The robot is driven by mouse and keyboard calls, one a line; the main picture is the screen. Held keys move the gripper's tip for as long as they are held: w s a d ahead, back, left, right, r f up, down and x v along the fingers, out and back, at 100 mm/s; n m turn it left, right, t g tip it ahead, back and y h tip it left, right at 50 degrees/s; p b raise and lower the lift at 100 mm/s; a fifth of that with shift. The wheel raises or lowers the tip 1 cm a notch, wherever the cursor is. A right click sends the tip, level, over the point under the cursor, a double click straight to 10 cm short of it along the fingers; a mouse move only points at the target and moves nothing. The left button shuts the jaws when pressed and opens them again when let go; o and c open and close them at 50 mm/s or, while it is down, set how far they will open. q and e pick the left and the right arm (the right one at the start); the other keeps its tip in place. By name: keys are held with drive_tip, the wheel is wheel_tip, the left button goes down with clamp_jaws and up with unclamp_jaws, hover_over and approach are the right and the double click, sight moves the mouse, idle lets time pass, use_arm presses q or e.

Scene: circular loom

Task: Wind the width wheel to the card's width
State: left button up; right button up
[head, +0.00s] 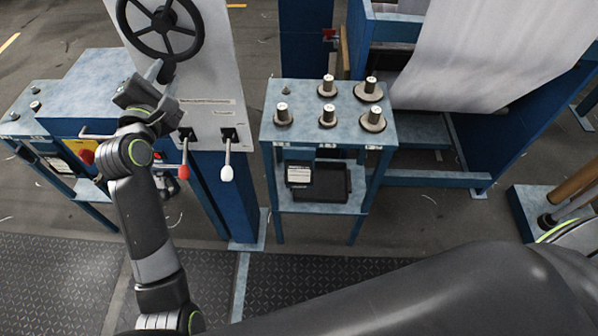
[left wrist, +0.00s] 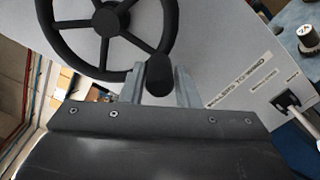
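The width wheel (head: 160,27) is a black spoked handwheel on a pale grey panel at the upper left of the head view. It also fills the top of the left wrist view (left wrist: 108,20). Its black knob (left wrist: 158,72) sticks out at the rim's bottom. My left gripper (head: 160,72) has its grey fingers (left wrist: 160,85) on either side of the knob, close against it with no clear gap. A white card (head: 299,175) with unreadable print lies on the small stand's lower shelf. My right gripper is not in view.
A red-tipped lever (head: 184,171) and a white-tipped lever (head: 227,172) hang below the wheel panel. A blue stand (head: 300,120) with several metal weights is right of them. A blue control box with a red button (head: 87,156) is at left. A pale fabric web (head: 480,50) hangs at right.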

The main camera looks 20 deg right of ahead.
use_arm(q)
drive_tip(key=o, duration=0.4)
drive_tip(key=shift+s+a+r, duration=0.1)
drive_tip(key=shift+s+a, duration=0.05)
drive_tip(key=shift+s, duration=0.15)
drive_tip(key=p+v, duration=0.2)
drive_tip(key=v, duration=0.5)
drive_tip(key=shift+s+p, duration=0.2)
drive_tip(key=shift+p, duration=0.2)
